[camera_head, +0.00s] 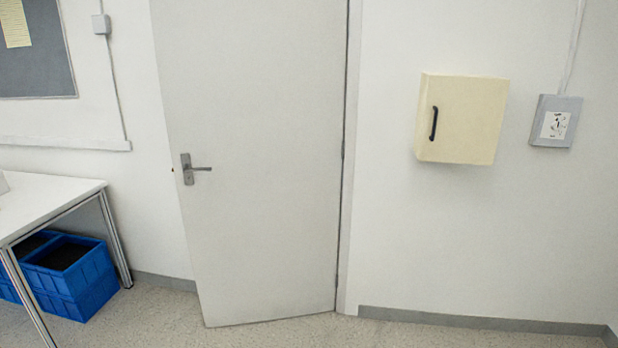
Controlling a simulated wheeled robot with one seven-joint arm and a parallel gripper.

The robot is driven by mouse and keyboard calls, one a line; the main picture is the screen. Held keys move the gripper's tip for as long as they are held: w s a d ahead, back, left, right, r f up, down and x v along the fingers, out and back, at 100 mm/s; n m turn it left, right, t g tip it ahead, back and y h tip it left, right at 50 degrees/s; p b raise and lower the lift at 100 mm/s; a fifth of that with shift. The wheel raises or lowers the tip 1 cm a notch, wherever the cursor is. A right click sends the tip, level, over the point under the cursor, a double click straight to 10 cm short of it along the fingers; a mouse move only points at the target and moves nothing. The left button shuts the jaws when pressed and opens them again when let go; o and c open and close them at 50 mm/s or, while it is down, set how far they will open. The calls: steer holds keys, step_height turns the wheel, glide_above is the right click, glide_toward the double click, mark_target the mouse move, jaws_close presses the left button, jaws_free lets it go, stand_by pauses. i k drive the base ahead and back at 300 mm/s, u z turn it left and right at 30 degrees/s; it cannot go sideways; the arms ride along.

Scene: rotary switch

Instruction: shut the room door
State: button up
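The room door (262,210) is a plain light-grey panel in the middle of the head view. It stands ajar, hinged on its right side at the white frame (350,180), with its left edge swung out into the room. A grey metal lever handle (196,169) sits near its left edge, with a latch showing on that edge. The doorway behind the panel is hidden. My gripper is not in view.
A white table (50,198) stands at the left with blue crates (75,285) under it. A cream wall cabinet (462,118) with a black handle and a grey box (556,121) hang right of the door. The speckled floor before the door is clear.

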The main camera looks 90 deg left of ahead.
mark_target(252, 91)
steer(key=u, duration=3.65)
steer(key=i, duration=3.4)
steer(key=z, duration=0.4)
